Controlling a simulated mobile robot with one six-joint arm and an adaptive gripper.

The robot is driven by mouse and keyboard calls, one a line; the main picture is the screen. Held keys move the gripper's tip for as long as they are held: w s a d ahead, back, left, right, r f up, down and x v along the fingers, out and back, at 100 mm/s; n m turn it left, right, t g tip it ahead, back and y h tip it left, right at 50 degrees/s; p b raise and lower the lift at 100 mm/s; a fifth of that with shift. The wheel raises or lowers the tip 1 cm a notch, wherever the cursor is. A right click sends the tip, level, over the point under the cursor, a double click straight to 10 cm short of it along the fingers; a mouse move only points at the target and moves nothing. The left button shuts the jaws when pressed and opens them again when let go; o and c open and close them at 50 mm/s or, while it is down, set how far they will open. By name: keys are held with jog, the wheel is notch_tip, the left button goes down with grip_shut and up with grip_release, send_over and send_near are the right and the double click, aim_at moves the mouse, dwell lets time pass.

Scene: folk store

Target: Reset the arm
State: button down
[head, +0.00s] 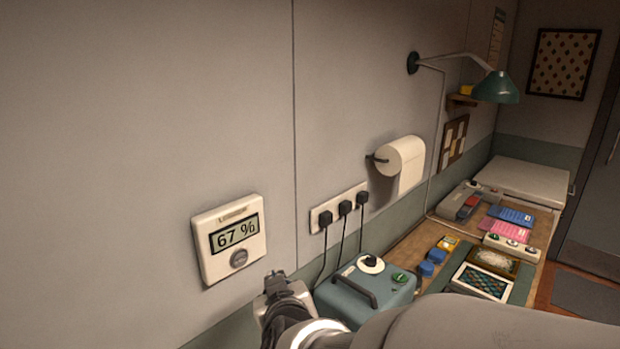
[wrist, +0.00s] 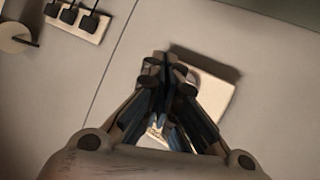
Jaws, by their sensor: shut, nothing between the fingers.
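My gripper (head: 274,278) shows at the bottom centre of the head view, just right of and below a white wall panel (head: 228,239) that reads 67 %. The panel has a grey round knob under its display. In the wrist view my gripper (wrist: 160,58) is shut with its dark fingertips together and nothing between them. The fingers cover much of the white panel (wrist: 215,98) behind them. I cannot tell whether the fingertips touch the panel. My arm stretches in from the lower right of the head view.
A power strip (head: 322,213) with several black plugs is on the wall, with cords hanging down. A teal box (head: 345,302) with a handle stands close right of my gripper. A paper roll (head: 403,163) and a green lamp (head: 497,88) stick out from the wall. Bare wall lies left.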

jog(key=s+d+f+m+g+h, duration=0.1)
jog(key=s+d+m+g+h, duration=0.2)
jog(key=s+d, duration=1.9)
jog(key=s+m+g, duration=0.2)
jog(key=s+g, duration=0.2)
jog(key=g, duration=0.1)
jog(key=shift+f+m, duration=0.25)
jog(key=shift+m, duration=0.15)
